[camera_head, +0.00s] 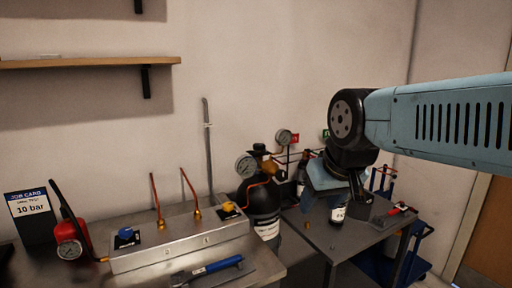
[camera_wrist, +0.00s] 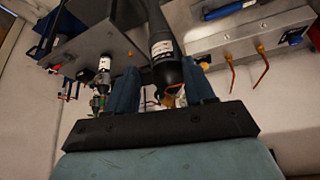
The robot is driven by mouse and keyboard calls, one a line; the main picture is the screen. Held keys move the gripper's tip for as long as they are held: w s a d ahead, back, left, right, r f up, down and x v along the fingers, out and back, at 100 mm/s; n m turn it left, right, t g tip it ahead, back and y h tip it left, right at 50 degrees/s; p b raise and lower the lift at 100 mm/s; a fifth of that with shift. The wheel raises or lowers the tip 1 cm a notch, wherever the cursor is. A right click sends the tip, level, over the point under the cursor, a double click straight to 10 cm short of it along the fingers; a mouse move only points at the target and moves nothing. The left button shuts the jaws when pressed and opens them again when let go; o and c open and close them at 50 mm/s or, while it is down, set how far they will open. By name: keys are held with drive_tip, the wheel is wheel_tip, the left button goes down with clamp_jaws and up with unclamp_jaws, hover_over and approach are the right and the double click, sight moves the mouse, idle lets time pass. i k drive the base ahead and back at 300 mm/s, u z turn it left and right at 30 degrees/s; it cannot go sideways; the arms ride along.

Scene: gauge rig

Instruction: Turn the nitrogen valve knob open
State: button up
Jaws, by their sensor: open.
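A black gas cylinder (camera_head: 265,205) with a white label stands between the two tables. A brass-orange fitting (camera_head: 269,166) and round gauges (camera_head: 246,167) sit at its top; I cannot tell which part is the nitrogen valve knob. A blue knob (camera_head: 126,234) and a yellow knob (camera_head: 229,207) sit on the metal panel. My gripper (camera_head: 357,200) hangs over the right table, right of the cylinder and apart from it. In the wrist view, my gripper (camera_wrist: 160,68) shows two spread dark blue fingers, with the black cylinder (camera_wrist: 161,28) seen beyond the gap between them. Nothing is held.
The metal panel (camera_head: 180,248) carries two thin copper pipes. A blue-handled tool (camera_head: 215,266) lies in front. A red extinguisher-like bottle (camera_head: 72,238) and job card (camera_head: 31,207) stand left. The right table (camera_head: 325,240) holds a small bottle and a red tool. A shelf (camera_head: 90,62) is above.

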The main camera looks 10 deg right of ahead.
sight(258, 146)
drive_tip(key=k, duration=1.25)
drive_tip(key=z, duration=0.55)
drive_tip(key=i, duration=1.25)
drive_tip(key=z, duration=0.3)
drive_tip(key=i, duration=0.85)
drive_tip(key=u, duration=0.3)
